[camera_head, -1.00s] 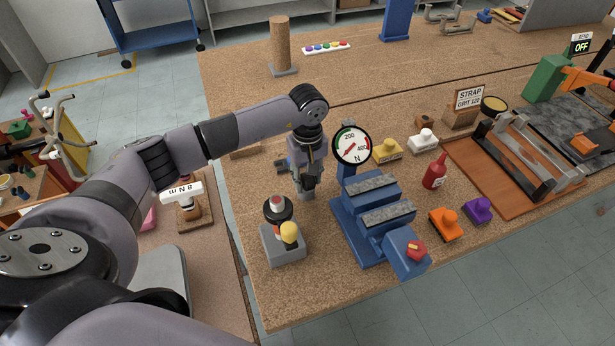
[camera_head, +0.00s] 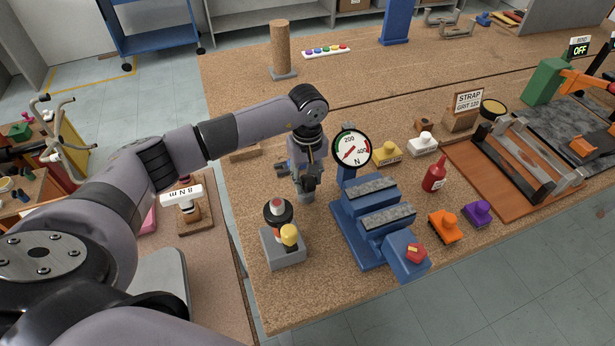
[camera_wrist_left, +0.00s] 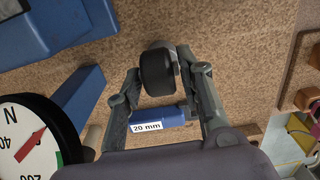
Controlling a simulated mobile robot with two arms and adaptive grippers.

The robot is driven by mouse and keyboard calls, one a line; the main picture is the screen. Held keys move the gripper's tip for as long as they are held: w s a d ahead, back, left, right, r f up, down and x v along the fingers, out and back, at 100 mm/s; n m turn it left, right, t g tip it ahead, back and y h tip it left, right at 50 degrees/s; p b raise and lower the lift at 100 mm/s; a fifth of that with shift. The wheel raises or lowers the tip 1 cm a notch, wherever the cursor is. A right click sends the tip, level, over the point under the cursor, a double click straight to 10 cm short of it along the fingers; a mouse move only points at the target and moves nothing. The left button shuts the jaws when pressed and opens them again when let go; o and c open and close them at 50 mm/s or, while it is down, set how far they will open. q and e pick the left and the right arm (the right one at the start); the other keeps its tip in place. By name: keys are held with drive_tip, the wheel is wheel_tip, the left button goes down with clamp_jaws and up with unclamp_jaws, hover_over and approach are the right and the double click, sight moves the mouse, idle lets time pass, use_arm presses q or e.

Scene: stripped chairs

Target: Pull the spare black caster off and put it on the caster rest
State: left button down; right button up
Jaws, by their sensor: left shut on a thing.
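My left gripper (camera_head: 305,190) hangs over the brown bench, just left of the blue vise with the force dial. In the left wrist view its fingers (camera_wrist_left: 160,68) are closed on a black caster wheel (camera_wrist_left: 157,74) with a grey part on its right side. The caster is mostly hidden by the gripper in the head view. A blue piece marked 20 mm (camera_wrist_left: 158,118) shows between the fingers below the wheel; I cannot tell whether it touches them. I cannot make out which thing is the caster rest. My right gripper is not in view.
The blue vise (camera_head: 348,228) and its dial (camera_head: 351,148) stand close right of the gripper. A grey base (camera_head: 284,252) with a black round piece and a yellow knob stands in front. Orange (camera_head: 444,227) and purple (camera_head: 477,212) pieces lie farther right.

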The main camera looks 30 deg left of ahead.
use_arm(q)
drive_tip(key=shift+r, duration=0.4)
idle(0.4)
drive_tip(key=shift+r, duration=0.25)
drive_tip(key=c, duration=1.6)
unclamp_jaws()
clamp_jaws()
drive_tip(key=shift+r, duration=0.1)
